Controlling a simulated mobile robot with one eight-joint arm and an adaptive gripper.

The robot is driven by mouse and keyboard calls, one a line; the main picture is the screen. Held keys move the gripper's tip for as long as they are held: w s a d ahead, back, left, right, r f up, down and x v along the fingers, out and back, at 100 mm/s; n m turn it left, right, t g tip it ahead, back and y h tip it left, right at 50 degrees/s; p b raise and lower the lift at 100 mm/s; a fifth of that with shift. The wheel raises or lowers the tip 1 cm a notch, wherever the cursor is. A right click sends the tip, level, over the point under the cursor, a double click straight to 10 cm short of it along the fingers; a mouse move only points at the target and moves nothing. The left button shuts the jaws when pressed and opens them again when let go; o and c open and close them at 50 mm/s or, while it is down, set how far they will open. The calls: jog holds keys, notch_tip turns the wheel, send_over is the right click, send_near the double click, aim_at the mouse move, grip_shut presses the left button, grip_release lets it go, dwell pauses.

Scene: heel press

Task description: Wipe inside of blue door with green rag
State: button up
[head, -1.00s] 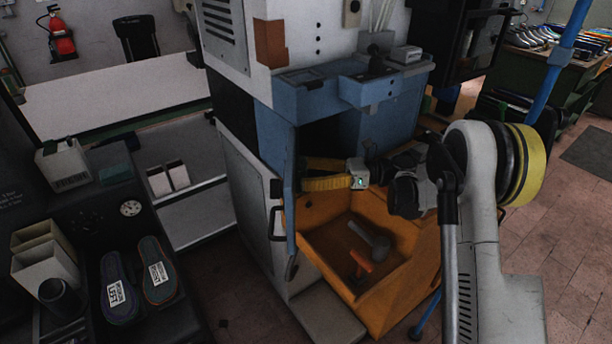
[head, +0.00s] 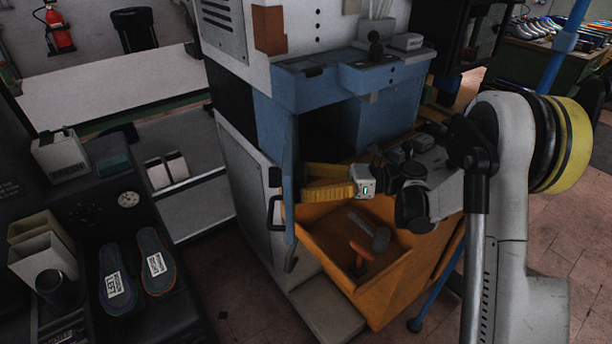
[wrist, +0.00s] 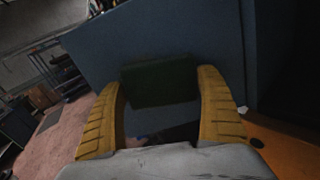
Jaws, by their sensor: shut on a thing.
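The blue door (head: 289,215) stands open and shows nearly edge-on in the head view. In the wrist view its blue inner face (wrist: 185,35) fills the middle. My gripper (head: 303,184) has yellow fingers that reach the inner side of the door. In the wrist view my gripper (wrist: 160,85) is shut on the dark green rag (wrist: 158,82), which spans between the fingertips in front of the door face. I cannot tell whether the rag presses on the door. The rag is hidden in the head view.
An orange bin (head: 335,275) below my gripper holds a hammer-like tool (head: 372,232) and an orange-handled tool (head: 361,252). The blue machine housing (head: 385,110) stands behind. A bench with two insoles (head: 155,262) is at left.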

jog(key=shift+s+b, duration=0.6)
jog(key=shift+s, duration=1.75)
jog(key=shift+w+b, duration=0.35)
jog(key=shift+w, duration=5.75)
jog(key=shift+s, duration=0.15)
jog(key=shift+s, duration=5.9)
jog(key=shift+d, duration=3)
